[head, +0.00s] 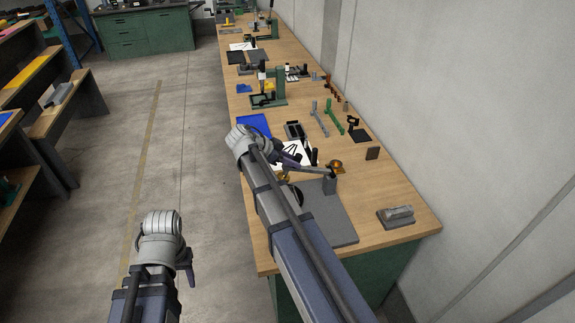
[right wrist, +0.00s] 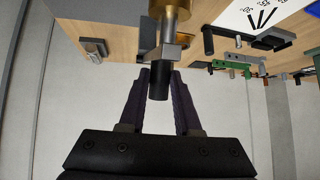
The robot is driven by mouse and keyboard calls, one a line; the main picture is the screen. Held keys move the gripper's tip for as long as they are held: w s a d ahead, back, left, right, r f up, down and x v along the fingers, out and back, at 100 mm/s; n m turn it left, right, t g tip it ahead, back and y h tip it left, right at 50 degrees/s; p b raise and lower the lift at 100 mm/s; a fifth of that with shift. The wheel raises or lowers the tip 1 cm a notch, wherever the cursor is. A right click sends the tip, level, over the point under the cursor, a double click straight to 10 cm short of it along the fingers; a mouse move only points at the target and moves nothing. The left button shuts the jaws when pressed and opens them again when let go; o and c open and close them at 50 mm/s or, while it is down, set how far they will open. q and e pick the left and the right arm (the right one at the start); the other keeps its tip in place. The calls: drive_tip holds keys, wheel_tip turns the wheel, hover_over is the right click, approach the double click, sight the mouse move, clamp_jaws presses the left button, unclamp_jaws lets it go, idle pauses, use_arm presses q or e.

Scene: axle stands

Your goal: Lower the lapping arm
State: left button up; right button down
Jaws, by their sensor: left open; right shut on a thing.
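The lapping arm (head: 316,170) is a grey bar above a dark grey plate (head: 341,222) near the bench's front end. A brass piece (head: 336,164) sits by its right end, close to a grey upright block (head: 329,186). In the right wrist view a dark round handle (right wrist: 158,82) stands below a metal block (right wrist: 163,51) and brass cylinder (right wrist: 170,20). My right gripper (right wrist: 159,75) is shut on this handle, one finger on each side; it also shows in the head view (head: 298,161), partly behind my arm. My left gripper (head: 190,280) is open and empty over the floor, left of the bench.
The wooden bench (head: 399,202) runs along the wall. A grey block (head: 397,215) lies at its near right corner. A white sheet with black marks (head: 300,152), a blue tray (head: 254,124) and green and grey tools lie farther back.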

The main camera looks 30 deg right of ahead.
sight(285, 177)
drive_tip(key=shift+a+f+h+b, duration=0.15)
drive_tip(key=shift+f+h+b, duration=0.15)
drive_tip(key=shift+f+b, duration=0.4)
drive_tip(key=f+h+b, duration=0.1)
drive_tip(key=b, duration=0.1)
drive_tip(key=a+f+h+b, duration=0.1)
drive_tip(key=b, duration=0.2)
drive_tip(key=f+b, duration=0.2)
drive_tip(key=b, duration=0.1)
drive_tip(key=shift+w+a+g+h, duration=0.25)
drive_tip(key=shift+a+g+h, duration=0.05)
drive_tip(key=shift+h, duration=0.1)
drive_tip(key=shift+a+f+n+h+b, duration=0.15)
drive_tip(key=shift+f+n+h+b, duration=0.2)
drive_tip(key=shift+b, duration=1.05)
drive_tip(key=c, duration=0.6)
unclamp_jaws()
drive_tip(key=p+v, duration=0.3)
drive_tip(key=v, duration=0.5)
drive_tip(key=shift+f, duration=0.1)
